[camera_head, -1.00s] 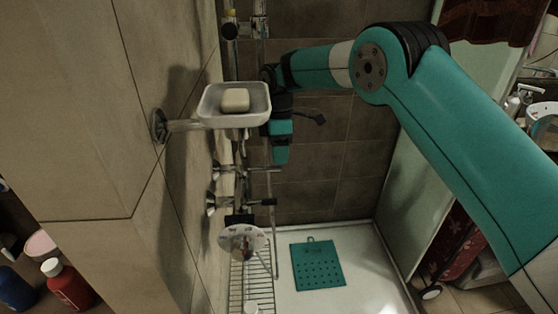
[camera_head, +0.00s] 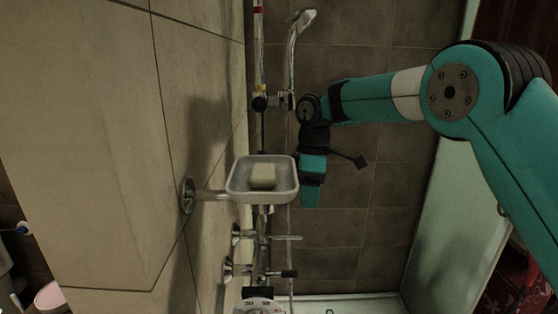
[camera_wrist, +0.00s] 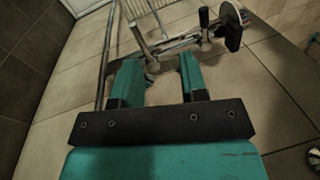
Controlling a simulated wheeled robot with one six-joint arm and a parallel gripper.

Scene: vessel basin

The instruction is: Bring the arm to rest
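My teal arm reaches in from the right in the head view. My gripper (camera_head: 312,190) hangs from the wrist and points down, right of the wall soap dish and in front of the dark tiled wall. In the wrist view my gripper (camera_wrist: 160,75) shows two teal fingers apart, and I see nothing held between them. Behind the fingers are metal pipes and taps (camera_wrist: 185,40) against pale tiles.
A wall-mounted soap dish (camera_head: 240,192) with a pale soap bar (camera_head: 263,174) stands close left of the gripper. A shower head (camera_head: 299,20), a riser pipe and taps (camera_head: 250,268) line the wall. A pale panel (camera_head: 440,215) stands right.

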